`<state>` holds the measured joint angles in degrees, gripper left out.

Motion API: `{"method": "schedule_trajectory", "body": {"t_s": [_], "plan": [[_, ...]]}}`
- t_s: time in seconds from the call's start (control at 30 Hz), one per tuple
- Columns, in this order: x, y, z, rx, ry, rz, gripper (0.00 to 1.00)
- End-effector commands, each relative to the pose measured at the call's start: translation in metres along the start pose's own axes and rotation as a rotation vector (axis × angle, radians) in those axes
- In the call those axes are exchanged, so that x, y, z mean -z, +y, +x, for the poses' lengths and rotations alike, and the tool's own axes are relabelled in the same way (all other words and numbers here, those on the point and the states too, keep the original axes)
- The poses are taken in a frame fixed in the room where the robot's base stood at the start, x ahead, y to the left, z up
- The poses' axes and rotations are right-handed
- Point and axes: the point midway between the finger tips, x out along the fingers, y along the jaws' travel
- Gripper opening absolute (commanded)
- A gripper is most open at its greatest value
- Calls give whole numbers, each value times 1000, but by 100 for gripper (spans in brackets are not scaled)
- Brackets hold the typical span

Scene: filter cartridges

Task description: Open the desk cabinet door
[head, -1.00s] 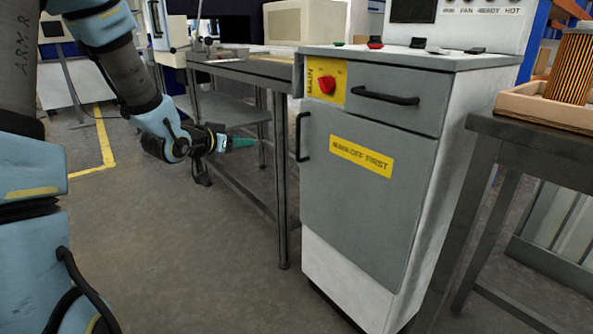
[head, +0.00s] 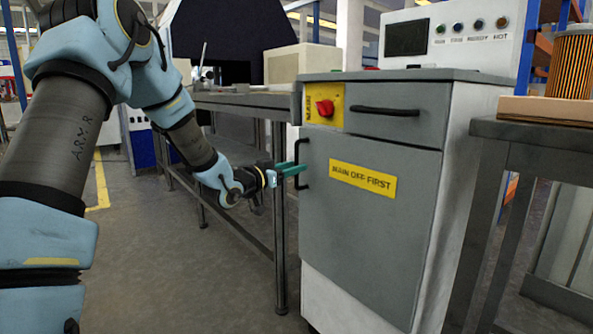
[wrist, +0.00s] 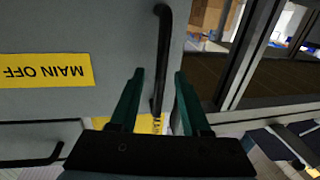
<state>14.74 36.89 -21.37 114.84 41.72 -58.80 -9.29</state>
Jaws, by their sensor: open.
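The grey cabinet door (head: 365,230) is shut and carries a yellow "MAIN OFF FIRST" label (head: 362,179). Its black vertical bar handle (head: 298,163) is at the door's upper left edge. My gripper (head: 292,170) is at the handle with its green fingers open. In the wrist view, which looks upside down, the handle (wrist: 163,50) runs between the two open fingertips (wrist: 159,74), one on each side. I cannot tell whether either finger touches it. The door face (wrist: 75,25) fills the left of that view.
Above the door are a drawer with a black handle (head: 386,110) and a red MAIN switch (head: 325,107) on a yellow plate. A workbench (head: 240,97) with metal legs stands close left of the cabinet. Another table (head: 540,135) stands at right. Floor in front is clear.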

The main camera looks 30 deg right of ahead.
Motion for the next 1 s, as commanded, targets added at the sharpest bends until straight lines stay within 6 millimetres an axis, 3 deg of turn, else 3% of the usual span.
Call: {"method": "schedule_trajectory", "body": {"t_s": [0.2,0.5,0.9,1.0], "plan": [[-1,0,18,1,-1,-1,47],[0,0,19,1,-1,0,47],[0,0,19,1,-1,0,2],[0,0,19,1,-1,0,0]]}}
